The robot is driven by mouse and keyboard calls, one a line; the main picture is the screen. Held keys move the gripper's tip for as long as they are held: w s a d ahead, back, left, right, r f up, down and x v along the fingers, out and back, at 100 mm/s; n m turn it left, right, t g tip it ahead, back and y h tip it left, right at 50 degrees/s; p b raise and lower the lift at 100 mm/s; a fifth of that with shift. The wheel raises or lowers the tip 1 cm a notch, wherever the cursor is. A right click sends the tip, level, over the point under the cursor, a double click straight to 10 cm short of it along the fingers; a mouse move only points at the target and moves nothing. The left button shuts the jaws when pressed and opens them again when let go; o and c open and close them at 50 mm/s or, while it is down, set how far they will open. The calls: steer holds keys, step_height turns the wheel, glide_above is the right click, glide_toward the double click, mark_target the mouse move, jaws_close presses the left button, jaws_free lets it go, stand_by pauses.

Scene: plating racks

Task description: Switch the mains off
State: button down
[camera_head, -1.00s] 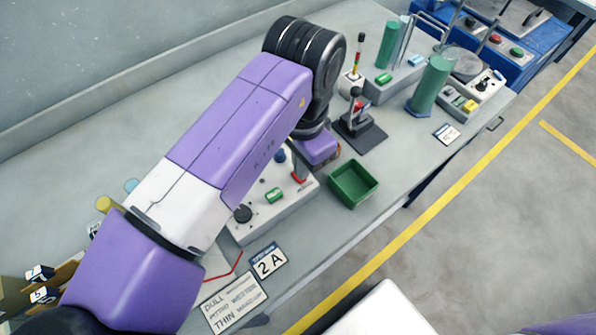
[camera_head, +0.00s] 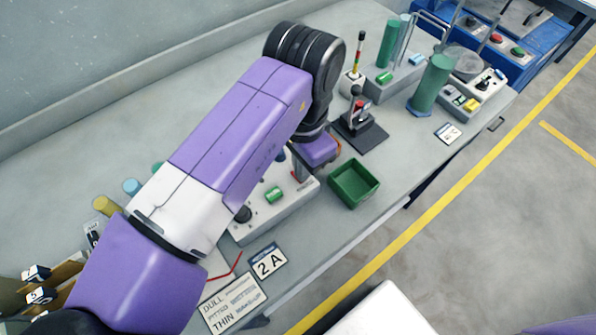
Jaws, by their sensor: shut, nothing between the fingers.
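A grey control box (camera_head: 262,219) sits on the bench below my forearm. It carries a green rocker switch (camera_head: 275,195), a black knob (camera_head: 243,214) and a small red part (camera_head: 295,176) at its far right end. I cannot read which control is the mains. My gripper (camera_head: 300,177) points down at that far right end, close to the red part. Its fingers are small and mostly hidden under the purple wrist, and look shut with nothing held. Whether they touch the red part is not clear.
A green tray (camera_head: 354,184) lies just right of the box. A black stand (camera_head: 361,130) is behind it, close to my wrist. A green cylinder (camera_head: 432,85) and other control boxes stand farther along. A 2A card (camera_head: 268,262) lies in front.

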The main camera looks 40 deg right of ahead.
steer(key=shift+f, duration=0.45)
step_height(320, 180, up, 7)
steer(key=p, duration=0.6)
steer(key=shift+r, duration=0.1)
stand_by(0.4)
steer(key=shift+d, duration=0.1)
stand_by(0.4)
